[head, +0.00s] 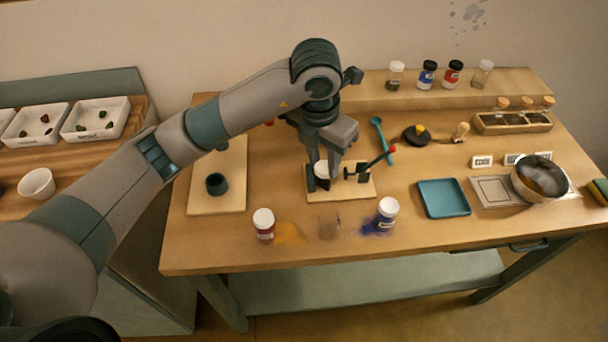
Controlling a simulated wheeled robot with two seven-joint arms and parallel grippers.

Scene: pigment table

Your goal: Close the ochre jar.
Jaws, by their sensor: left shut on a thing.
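My left gripper (325,172) reaches down over a small wooden board (345,194) in the middle of the table. It is shut on a white lid (321,168), which shows between and beside the fingers. A dark clamp with a red-tipped lever (378,159) stands on this board around that spot. The fingers and clamp hide most of what is under the lid, so I cannot tell the jar's colour or whether the lid sits on it. Ochre powder (290,232) lies spilled at the front of the table. My right gripper is not in view.
Near the front edge stand a white-capped red jar (264,225), a greyish smear (330,227) and a white-capped blue jar (386,212). A board with a dark cup (216,184) is left. A teal tray (443,198) and metal bowl (539,180) are right. Several jars line the back shelf.

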